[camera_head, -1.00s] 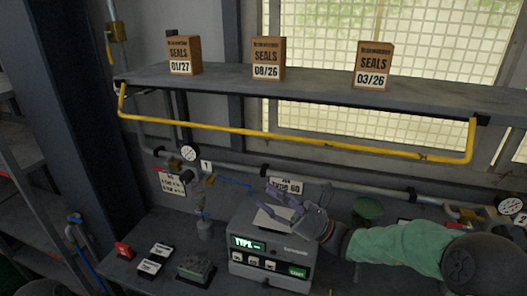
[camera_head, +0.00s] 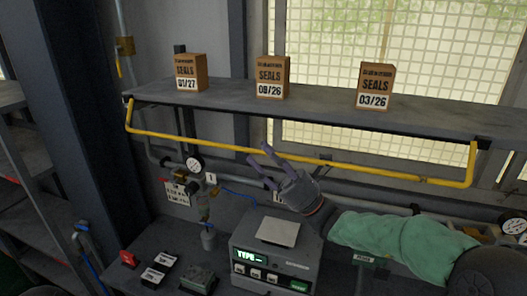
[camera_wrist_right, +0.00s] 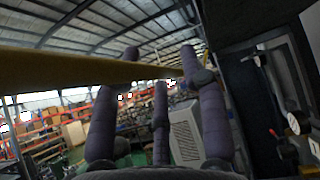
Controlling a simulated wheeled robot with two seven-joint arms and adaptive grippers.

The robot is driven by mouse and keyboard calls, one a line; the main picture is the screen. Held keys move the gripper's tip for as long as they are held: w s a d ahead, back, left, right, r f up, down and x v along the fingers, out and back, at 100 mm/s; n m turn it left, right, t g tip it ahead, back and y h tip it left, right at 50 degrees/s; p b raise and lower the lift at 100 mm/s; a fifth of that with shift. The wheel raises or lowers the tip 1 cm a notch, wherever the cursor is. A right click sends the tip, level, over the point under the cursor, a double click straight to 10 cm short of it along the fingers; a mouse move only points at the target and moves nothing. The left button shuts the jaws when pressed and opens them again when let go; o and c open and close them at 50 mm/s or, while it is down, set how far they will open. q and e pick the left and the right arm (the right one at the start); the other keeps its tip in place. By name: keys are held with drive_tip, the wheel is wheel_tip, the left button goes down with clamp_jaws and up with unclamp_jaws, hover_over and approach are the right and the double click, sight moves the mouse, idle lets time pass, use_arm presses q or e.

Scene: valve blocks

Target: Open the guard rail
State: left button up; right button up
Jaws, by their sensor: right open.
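The guard rail (camera_head: 385,174) is a yellow bar running along the front of the grey shelf, hanging just below its edge, with bent ends at both sides. My right gripper (camera_head: 259,166) is open and empty, with its purple fingers reaching up to the rail left of its middle. One fingertip overlaps the bar in the head view. In the right wrist view the rail (camera_wrist_right: 50,70) crosses at the height of the upper fingers (camera_wrist_right: 160,75); whether they touch it I cannot tell. My left gripper is not in view.
Three brown seal boxes, 01/27 (camera_head: 190,72), 08/26 (camera_head: 272,77) and 03/26 (camera_head: 375,85), stand on the shelf (camera_head: 320,112). Below are a grey device with a green display (camera_head: 250,256), a pressure gauge (camera_head: 194,164) and pipes. A dark column (camera_head: 75,110) stands at the left.

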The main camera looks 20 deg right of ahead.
drive_tip(key=shift+w+a+r, duration=0.15)
drive_tip(key=shift+a+r, duration=0.1)
drive_tip(key=shift+r, duration=0.05)
clamp_jaws()
drive_tip(key=m+t, duration=0.1)
drive_tip(key=m+t+h+p, duration=0.1)
drive_tip(key=s+r+m+t+h, duration=0.1)
drive_tip(key=shift+a+m+p, duration=0.25)
drive_tip(key=shift+m+p, duration=0.05)
drive_tip(key=shift+p, duration=0.1)
drive_tip(key=shift+s+a+r, duration=0.1)
drive_tip(key=shift+r, duration=0.05)
drive_tip(key=shift+s+a+r+p, duration=0.25)
drive_tip(key=shift+s+r+p, duration=0.1)
drive_tip(key=shift+r, duration=0.25)
drive_tip(key=shift+s+a+r+p, duration=0.2)
drive_tip(key=shift+s+r, duration=0.15)
drive_tip(key=shift+r, duration=0.2)
